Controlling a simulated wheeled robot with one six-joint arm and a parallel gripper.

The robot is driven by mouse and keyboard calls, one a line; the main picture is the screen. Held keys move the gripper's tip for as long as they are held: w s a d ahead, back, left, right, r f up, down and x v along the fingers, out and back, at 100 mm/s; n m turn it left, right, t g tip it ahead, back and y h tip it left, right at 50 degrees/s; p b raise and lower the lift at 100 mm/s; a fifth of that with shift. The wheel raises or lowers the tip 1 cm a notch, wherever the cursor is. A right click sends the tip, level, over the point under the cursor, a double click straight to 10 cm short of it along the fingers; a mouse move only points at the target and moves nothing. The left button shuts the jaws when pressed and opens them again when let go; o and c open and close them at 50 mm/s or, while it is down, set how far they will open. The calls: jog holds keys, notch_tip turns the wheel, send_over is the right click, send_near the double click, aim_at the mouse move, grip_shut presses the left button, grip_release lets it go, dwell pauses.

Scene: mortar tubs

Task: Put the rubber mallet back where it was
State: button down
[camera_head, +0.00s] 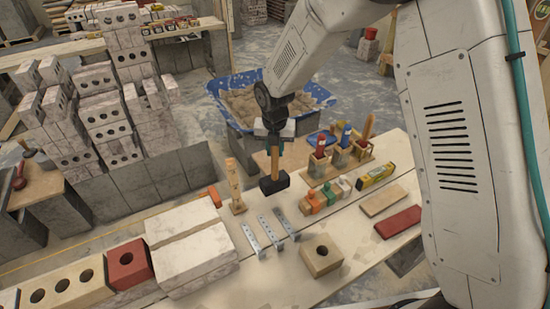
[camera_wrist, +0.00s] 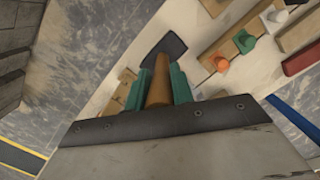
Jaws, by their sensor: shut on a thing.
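The rubber mallet (camera_head: 274,183) has a black head and a wooden handle, and hangs head down over the plank bench (camera_head: 355,225). My gripper (camera_head: 273,137) is shut on the upper part of its handle. In the wrist view the green fingers of my gripper (camera_wrist: 160,85) sit on both sides of the wooden handle, and the dark mallet head (camera_wrist: 168,47) shows beyond them. I cannot tell whether the head touches the bench or hangs just above it.
Metal brackets (camera_head: 268,233), a pale wooden piece (camera_head: 236,187), colored clamps or bottles (camera_head: 325,195) and a yellow level (camera_head: 376,175) are near the mallet. A wooden rack (camera_head: 340,160) holds handled tools behind. A blue mortar tub (camera_head: 222,88) stands beyond the bench.

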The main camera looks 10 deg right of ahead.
aim_at(275, 159)
jog(key=shift+f, duration=1.6)
jog(key=shift+f, duration=0.5)
jog(key=c, duration=1.2)
grip_release()
